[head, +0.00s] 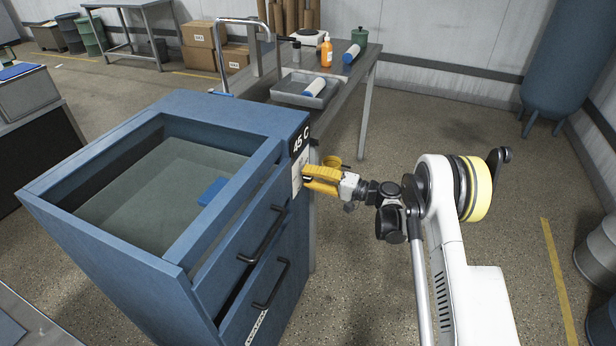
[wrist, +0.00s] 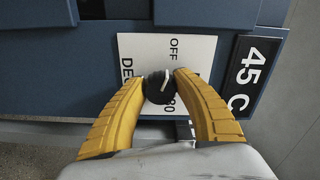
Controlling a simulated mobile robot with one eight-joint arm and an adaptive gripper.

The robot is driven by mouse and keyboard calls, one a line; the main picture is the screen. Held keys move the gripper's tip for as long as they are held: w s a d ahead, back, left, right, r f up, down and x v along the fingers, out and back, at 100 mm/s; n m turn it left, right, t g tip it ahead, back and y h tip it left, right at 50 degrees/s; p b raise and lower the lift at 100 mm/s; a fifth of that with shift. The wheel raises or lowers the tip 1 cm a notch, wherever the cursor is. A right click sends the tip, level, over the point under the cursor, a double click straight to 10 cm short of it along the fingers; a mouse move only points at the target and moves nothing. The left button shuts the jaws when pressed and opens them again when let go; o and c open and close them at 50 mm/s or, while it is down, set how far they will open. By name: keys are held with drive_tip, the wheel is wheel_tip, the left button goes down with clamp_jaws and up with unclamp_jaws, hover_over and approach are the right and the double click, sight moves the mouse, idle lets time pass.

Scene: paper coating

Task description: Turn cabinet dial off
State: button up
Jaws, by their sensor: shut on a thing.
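The blue cabinet (head: 215,118) stands at the left centre in the head view, with a window in its top. Its dial (wrist: 158,87) is a black knob with a white pointer line on a white label plate (wrist: 135,50) in the wrist view. The plate reads OFF above the knob; other lettering is partly hidden by my fingers. The pointer line is tilted, with its upper end toward the OFF side. My gripper (wrist: 160,86) has its yellow fingers closed on either side of the dial. In the head view my gripper (head: 308,180) reaches the cabinet's right-hand front edge, and hides the dial.
A black "45 C" display (wrist: 249,76) is beside the plate. Black drawer handles (head: 264,235) stick out from the cabinet's front. A metal table (head: 345,75) with a tray, a blue roller and bottles stands behind. The floor to the right is mostly clear.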

drive_tip(key=o, duration=1.2)
drive_tip(key=v, duration=1.2)
drive_tip(key=shift+r, duration=0.1)
